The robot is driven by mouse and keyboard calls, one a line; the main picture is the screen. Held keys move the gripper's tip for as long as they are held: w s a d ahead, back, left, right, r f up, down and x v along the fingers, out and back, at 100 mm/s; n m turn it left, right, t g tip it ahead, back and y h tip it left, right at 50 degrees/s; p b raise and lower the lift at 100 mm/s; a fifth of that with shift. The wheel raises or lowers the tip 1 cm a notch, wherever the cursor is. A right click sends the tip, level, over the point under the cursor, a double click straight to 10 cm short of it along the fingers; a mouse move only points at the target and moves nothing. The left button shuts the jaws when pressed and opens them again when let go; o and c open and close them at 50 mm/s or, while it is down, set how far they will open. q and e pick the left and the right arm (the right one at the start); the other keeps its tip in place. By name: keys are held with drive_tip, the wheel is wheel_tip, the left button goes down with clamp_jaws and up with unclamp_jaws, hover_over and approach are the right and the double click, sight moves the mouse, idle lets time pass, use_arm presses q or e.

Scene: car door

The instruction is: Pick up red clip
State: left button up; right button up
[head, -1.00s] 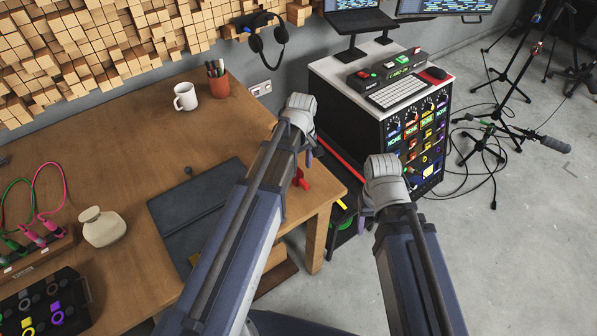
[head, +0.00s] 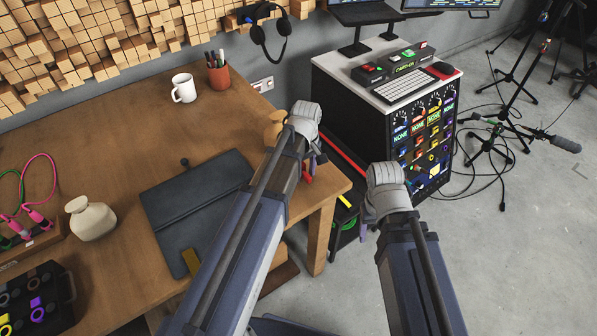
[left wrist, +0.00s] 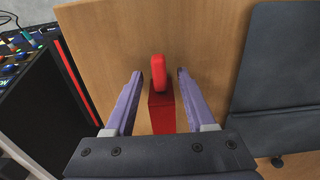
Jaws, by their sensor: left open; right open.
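The red clip (left wrist: 161,108) shows in the left wrist view above the wooden surface. It lies between the two purple fingers of my left gripper (left wrist: 156,88), with a gap on both sides. In the head view only a small red part of the clip (head: 308,171) shows at the table's right edge, mostly hidden by my left arm. My left gripper (head: 315,160) is open there. My right gripper (head: 371,216) is open and empty, over the floor to the right of the table.
The wooden table (head: 120,130) carries a dark folder (head: 185,208), a white mug (head: 183,89), a pen cup (head: 218,75) and a pale pouch (head: 91,219). A black cabinet (head: 350,105) with coloured controls stands beyond the grippers. Open floor (head: 510,270) lies to the right.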

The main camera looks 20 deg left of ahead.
use_arm(q)
drive_tip(key=shift+f, duration=0.15)
clamp_jaws()
idle(0.4)
